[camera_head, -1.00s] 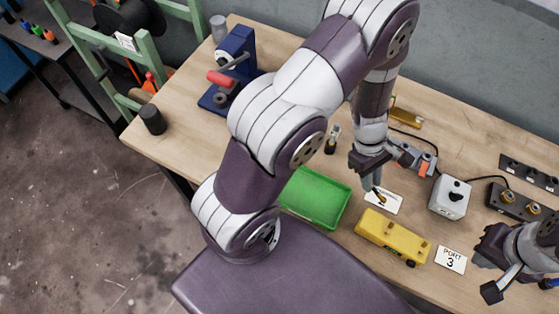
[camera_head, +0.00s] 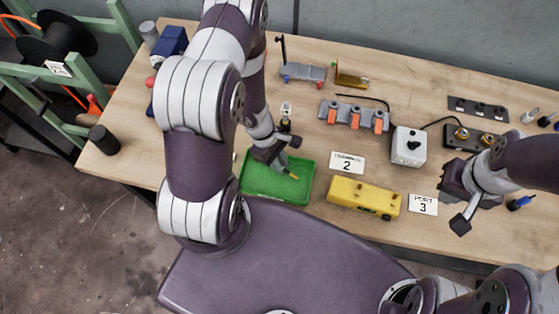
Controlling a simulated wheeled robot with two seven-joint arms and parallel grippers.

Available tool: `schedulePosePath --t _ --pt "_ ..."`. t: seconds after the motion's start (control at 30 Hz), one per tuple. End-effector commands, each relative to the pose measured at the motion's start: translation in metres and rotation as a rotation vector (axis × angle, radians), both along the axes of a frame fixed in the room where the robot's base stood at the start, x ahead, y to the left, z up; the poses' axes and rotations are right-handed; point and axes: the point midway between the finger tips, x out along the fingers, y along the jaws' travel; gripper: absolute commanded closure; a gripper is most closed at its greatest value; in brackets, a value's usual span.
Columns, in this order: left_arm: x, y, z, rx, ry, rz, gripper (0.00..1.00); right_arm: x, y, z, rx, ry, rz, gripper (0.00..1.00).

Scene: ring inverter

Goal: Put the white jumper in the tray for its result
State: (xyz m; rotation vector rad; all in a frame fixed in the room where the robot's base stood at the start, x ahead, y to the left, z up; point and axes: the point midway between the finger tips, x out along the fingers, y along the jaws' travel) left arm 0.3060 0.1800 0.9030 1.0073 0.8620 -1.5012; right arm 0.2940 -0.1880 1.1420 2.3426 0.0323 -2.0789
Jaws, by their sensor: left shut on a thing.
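The green tray (camera_head: 259,192) lies on the bench in front of my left arm. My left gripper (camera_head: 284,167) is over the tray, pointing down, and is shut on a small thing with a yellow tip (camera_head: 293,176). Most of that thing is hidden by the fingers, and I cannot tell whether it is the white jumper or whether it touches the tray floor. My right gripper (camera_head: 458,203) is at the right, with its fingers apart and nothing seen between them.
A yellow tester (camera_head: 362,196) stands right of the tray, near cards marked 2 (camera_head: 347,163) and PORT 3 (camera_head: 423,205). Behind are a block with orange levers (camera_head: 354,117) and a grey switch box (camera_head: 408,147). A small black-and-white item (camera_head: 286,112) stands behind the tray.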

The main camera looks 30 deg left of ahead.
Motion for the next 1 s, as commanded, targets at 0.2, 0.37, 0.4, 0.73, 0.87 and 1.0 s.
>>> schedulePosePath --t 0.2,0.37,0.4,0.73,0.87,1.0 --pt "0.001 0.000 -0.002 0.001 -0.002 -0.001 1.00 0.000 0.000 0.000 0.000 0.000 0.000 1.00" --pt "0.001 0.000 -0.007 0.001 -0.001 -0.001 1.00 0.000 0.000 -0.005 0.000 0.000 0.000 1.00" --pt "0.001 0.000 -0.006 0.001 -0.001 -0.001 0.76 0.000 0.000 -0.004 0.000 0.000 0.000 1.00" --pt "0.001 0.000 -0.001 0.001 -0.001 -0.001 0.71 0.000 0.000 0.001 0.000 0.000 0.000 1.00" --pt "0.003 0.007 0.016 0.001 -0.005 0.001 0.71 0.000 0.000 0.002 0.000 0.000 0.000 1.00" --pt "0.006 0.022 0.053 0.002 -0.008 0.001 0.71 0.000 0.000 0.008 0.000 0.000 0.000 1.00"
